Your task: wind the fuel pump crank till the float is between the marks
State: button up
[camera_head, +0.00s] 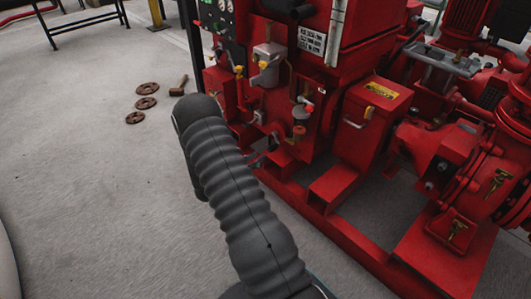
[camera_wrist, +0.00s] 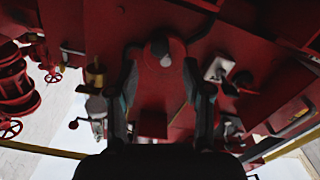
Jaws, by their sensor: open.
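My gripper (camera_wrist: 162,64) is open in the wrist view, with one dark finger on each side. A round red knob with a pale tip (camera_wrist: 164,50) shows between the fingertips; I cannot tell whether they touch it. I cannot tell for sure that this is the crank. In the head view my arm covers part of the red pumpset (camera_head: 362,145), and my gripper is not clearly seen. A small red-and-white knob (camera_head: 309,107) is on the machine's front. A pale upright tube (camera_head: 337,32) stands above it; no float or marks can be made out.
A grey canister with yellow fittings (camera_head: 267,62) and a gauge panel (camera_head: 215,18) are on the machine's left. A red box with a yellow label (camera_head: 378,110) juts out at right. Rusty rings (camera_head: 146,103) and a mallet (camera_head: 179,86) lie on the otherwise clear floor at left.

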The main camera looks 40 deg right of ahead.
jog(key=shift+s+a, duration=0.2)
jog(key=shift+a, duration=1.9)
